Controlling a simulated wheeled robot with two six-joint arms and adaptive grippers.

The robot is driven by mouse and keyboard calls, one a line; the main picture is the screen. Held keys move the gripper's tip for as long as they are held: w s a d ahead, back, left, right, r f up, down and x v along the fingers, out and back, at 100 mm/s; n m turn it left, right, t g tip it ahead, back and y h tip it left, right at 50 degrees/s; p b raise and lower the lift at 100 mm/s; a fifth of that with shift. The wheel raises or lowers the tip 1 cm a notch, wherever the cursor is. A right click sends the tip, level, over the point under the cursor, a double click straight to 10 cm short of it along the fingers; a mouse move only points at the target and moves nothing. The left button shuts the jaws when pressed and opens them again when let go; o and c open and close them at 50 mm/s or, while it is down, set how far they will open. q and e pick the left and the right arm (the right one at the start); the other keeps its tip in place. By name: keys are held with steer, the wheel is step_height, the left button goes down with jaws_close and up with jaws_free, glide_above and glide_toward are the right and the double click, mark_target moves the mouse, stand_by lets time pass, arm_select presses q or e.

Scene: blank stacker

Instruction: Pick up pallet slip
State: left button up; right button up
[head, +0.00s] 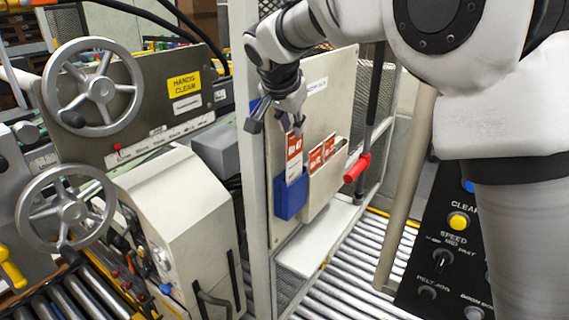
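A red-and-white pallet slip (294,158) stands upright in a blue holder (291,198) on a beige panel; its lower part is hidden in the holder. My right gripper (277,124) is just above the slip, pointing down. Its fingers look spread apart, one dark finger to the left and one close to the slip's top edge. I cannot tell whether that finger touches the slip. My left gripper is not in view.
More red-and-white cards (322,154) sit in a beige pocket right of the holder. A red handle (357,168) is on a dark post to the right. A grey frame post (254,220) stands left of the panel. A roller conveyor (345,285) runs below.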

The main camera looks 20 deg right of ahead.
mark_target(296, 139)
steer(key=p+x, duration=0.2)
steer(key=x, duration=0.1)
steer(key=shift+s+d+p, duration=0.1)
steer(key=shift+s+p, duration=0.05)
steer(key=shift+p, duration=0.25)
steer(key=shift+w+d+f, duration=0.1)
steer(key=shift+w+f, duration=0.2)
steer(key=shift+f, duration=0.3)
steer(key=shift+w+f, duration=0.3)
steer(key=shift+f, duration=0.3)
steer(key=shift+w+d+f, duration=0.15)
steer(key=shift+d+f, duration=0.05)
steer(key=shift+f, duration=0.05)
steer(key=shift+d, duration=0.2)
steer(key=c, duration=0.3)
steer(key=shift+s+a+r, duration=0.15)
steer(key=shift+s, duration=0.15)
jaws_close()
steer(key=shift+w+r, duration=0.1)
